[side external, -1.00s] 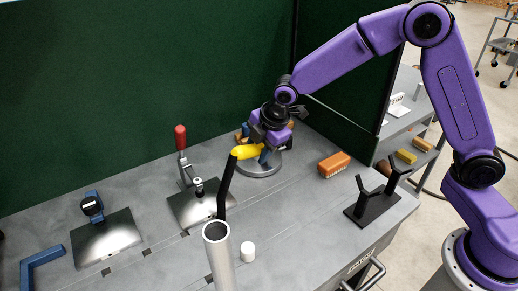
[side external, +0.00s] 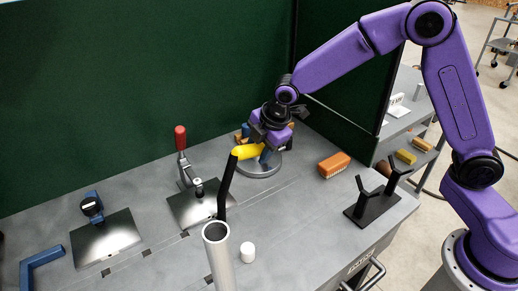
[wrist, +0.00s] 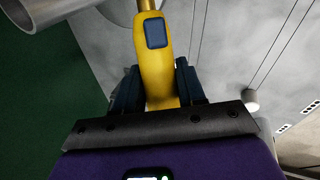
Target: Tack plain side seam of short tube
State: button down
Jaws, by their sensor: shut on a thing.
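My gripper (side external: 268,140) is shut on the yellow handle (side external: 247,152) of a torch-like tool above the bench. Its black neck (side external: 226,187) slopes down to the left, ending by the rim of a grey metal tube (side external: 220,262). I cannot tell whether tip and tube touch. The tube's open end faces up and its lower part is cut off by the frame. In the wrist view the fingers clasp the yellow handle (wrist: 158,72), which has a dark blue button. A grey tube's open end (wrist: 62,12) shows at upper left. No seam is clearly visible.
Metal plates (side external: 104,238) lie on the bench, one beside a red-handled clamp (side external: 181,150). An orange brush-like block (side external: 334,165), black forked stand (side external: 370,207) and white cylinder (side external: 248,252) stand around. Green screens close the back.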

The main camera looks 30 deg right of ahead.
jog(key=shift+a+r, duration=0.1)
jog(key=s+r, duration=0.4)
dwell(0.6)
dwell(0.4)
